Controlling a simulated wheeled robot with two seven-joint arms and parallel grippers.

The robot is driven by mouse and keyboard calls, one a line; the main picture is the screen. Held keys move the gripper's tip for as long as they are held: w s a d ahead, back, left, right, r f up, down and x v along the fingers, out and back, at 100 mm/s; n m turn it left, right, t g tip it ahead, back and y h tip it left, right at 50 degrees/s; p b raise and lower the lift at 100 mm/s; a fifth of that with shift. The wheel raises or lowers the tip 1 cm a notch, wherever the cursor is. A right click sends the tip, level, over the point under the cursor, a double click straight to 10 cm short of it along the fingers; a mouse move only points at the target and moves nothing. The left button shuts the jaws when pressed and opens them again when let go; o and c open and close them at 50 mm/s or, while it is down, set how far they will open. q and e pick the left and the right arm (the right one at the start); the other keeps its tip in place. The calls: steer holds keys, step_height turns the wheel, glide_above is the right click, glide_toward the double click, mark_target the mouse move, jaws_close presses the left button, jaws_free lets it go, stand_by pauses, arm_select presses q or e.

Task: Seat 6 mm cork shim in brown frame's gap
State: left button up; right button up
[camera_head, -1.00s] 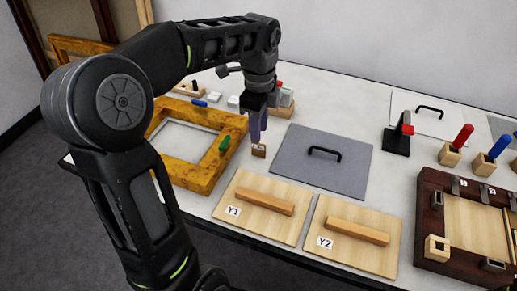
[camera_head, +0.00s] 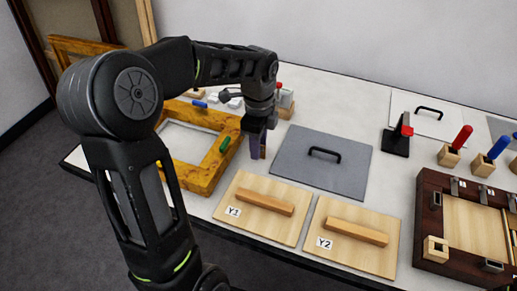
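The brown frame (camera_head: 429,207) lies at the right edge, dark wood around a pale panel, partly cut off by the picture. A small brown block (camera_head: 262,153), perhaps the cork shim, stands on the table between the gilt frame and the grey board. Its label is too small to read. My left gripper (camera_head: 258,152) points down at this block, its purplish fingers beside it and hiding most of it. I cannot tell whether the fingers are closed on it. The gap in the brown frame is not clear from here. My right gripper is out of view.
Wooden lids Y1 (camera_head: 245,220) and Y2 (camera_head: 340,258) lie in front. A black stand (camera_head: 396,143) is farther right.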

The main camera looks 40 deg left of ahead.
arm_select(q)
steer(key=shift+f, duration=0.75)
steer(key=shift+c, duration=0.2)
jaws_close()
